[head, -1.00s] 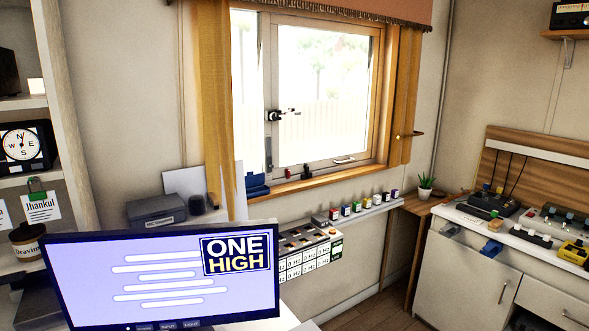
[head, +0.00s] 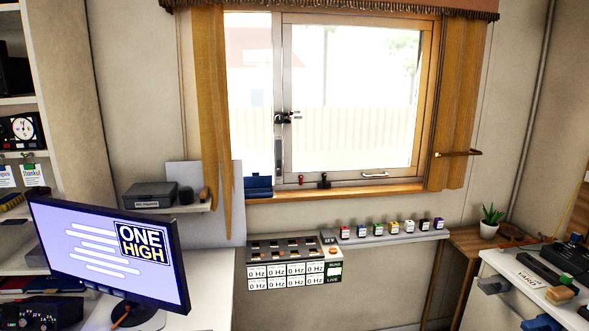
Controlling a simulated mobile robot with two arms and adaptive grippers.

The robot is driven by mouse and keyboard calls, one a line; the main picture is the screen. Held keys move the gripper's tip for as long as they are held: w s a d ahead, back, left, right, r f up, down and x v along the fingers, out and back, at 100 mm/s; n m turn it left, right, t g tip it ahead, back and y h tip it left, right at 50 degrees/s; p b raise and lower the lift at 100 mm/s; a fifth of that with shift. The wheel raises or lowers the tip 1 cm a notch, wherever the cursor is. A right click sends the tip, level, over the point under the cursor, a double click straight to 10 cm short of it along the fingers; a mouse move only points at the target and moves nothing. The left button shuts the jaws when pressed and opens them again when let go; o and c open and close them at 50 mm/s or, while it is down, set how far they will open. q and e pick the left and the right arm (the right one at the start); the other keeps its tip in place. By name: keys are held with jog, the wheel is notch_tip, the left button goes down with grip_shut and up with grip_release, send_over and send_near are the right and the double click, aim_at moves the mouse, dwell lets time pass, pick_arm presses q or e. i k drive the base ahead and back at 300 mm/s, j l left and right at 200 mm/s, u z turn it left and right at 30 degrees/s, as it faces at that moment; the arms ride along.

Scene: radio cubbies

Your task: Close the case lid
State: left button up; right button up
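Two things could be the case, and I cannot tell which is meant. A dark grey box (head: 150,195) with a small label on its front sits on a small wall shelf left of the window; its top looks flat. A blue box-like item (head: 258,187) stands at the left end of the windowsill; its lid position is too small to tell. Neither of my grippers is in view.
A monitor (head: 110,255) stands on a white desk (head: 212,275) at the lower left. A panel of Hz displays (head: 292,262) hangs below the window, beside a ledge (head: 400,237) with several small coloured blocks. A white counter (head: 520,285) is at right.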

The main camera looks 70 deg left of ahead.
aim_at(256, 180)
jog(key=i+u, duration=0.75)
jog(key=u, duration=0.15)
jog(key=i+l+u, duration=0.2)
jog(key=i+u, duration=0.25)
jog(key=k, duration=0.05)
